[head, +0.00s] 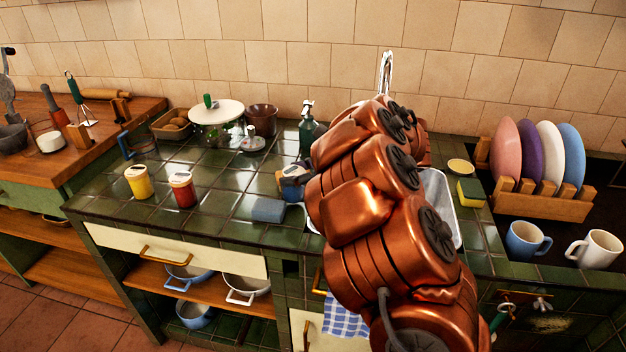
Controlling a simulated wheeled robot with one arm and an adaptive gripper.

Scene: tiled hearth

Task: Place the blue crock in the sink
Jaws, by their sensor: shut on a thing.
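The metal sink (443,207) is set in the green tiled counter, and my copper arm covers most of it. A small blue vessel (292,189) with a dark and pale top shows just left of my arm; I cannot tell whether it is the blue crock. A blue-grey rounded block or cylinder (268,210) lies on the counter just in front of it. My gripper is hidden behind my arm, so its fingers and anything in them cannot be seen.
A tap (386,72) rises behind the sink. A green bottle (310,132) stands left of my arm. A plate rack (541,202), a blue mug (526,240) and a white mug (594,249) stand right. Yellow (139,182) and red (183,189) jars stand left, with clear tiles around them.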

